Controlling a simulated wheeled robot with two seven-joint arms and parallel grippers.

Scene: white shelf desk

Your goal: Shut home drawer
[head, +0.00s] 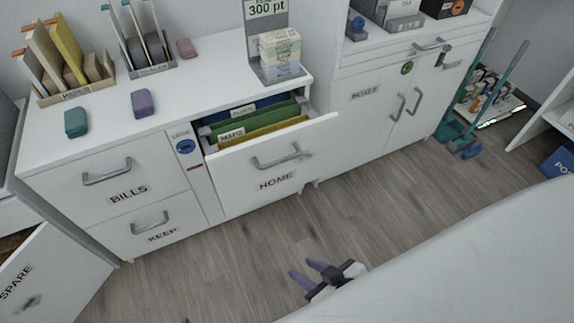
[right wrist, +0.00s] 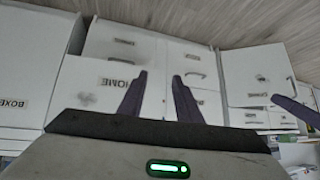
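The HOME drawer (head: 235,168) is pulled out of the white desk in the head view, with green and yellow folders showing inside. Its grey bar handle (head: 282,156) is on the front, above the HOME label. My right gripper (head: 306,272) is open and empty, over the floor in front of the drawer and apart from it. In the right wrist view its two purple fingers (right wrist: 159,78) stand apart, with the HOME drawer front (right wrist: 82,78) beyond, to their left. Only a purple tip (head: 185,321), probably of my left gripper, shows at the head view's bottom edge.
The BILLS drawer (head: 75,182) and KEEP drawer (head: 190,215) are shut, left of the HOME drawer. A SPARE door (head: 45,270) stands open at bottom left. The double-door cabinet (head: 365,120) is shut at right. Wooden floor (head: 240,270) before the desk is clear.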

